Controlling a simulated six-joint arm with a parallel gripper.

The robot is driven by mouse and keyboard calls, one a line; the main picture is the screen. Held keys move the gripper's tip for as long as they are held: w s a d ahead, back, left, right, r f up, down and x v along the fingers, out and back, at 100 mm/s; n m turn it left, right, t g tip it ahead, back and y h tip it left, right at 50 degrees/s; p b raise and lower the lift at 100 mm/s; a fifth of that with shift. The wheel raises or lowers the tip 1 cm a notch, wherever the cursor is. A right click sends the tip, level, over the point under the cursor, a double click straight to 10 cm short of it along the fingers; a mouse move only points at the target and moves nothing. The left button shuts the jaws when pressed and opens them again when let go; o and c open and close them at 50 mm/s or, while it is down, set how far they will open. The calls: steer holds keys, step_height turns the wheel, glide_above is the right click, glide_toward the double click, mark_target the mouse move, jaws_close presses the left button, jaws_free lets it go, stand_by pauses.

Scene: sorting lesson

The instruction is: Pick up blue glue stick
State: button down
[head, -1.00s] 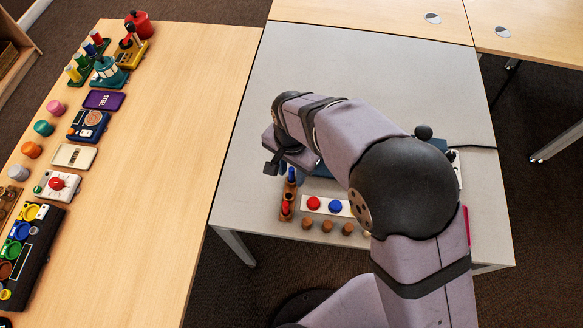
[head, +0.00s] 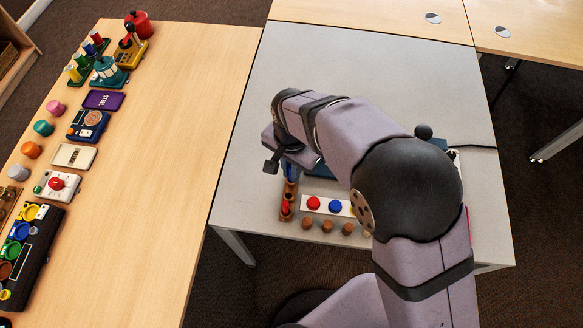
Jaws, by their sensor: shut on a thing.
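The blue glue stick (head: 291,171) shows as a small upright blue piece at the back of a narrow wooden holder (head: 287,213) on the grey table. My gripper (head: 284,163) points down over it and is shut on it. The fingers and the top of the stick are mostly hidden behind my wrist. I cannot tell whether the stick's lower end is clear of the holder. A red stick (head: 286,208) stands in the front part of the same holder.
A white strip with a red button (head: 313,203) and a blue button (head: 335,206) lies right of the holder. Several brown knobs (head: 327,226) line the front edge. My arm hides things behind it. The grey table's far part (head: 350,65) is clear. A wooden table at left holds many objects.

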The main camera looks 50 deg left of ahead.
step_height(320, 180, up, 9)
steer(key=shift+b, duration=0.45)
steer(key=shift+r, duration=0.15)
steer(key=shift+r+p, duration=2.05)
steer(key=shift+p, duration=0.2)
steer(key=shift+r, duration=0.1)
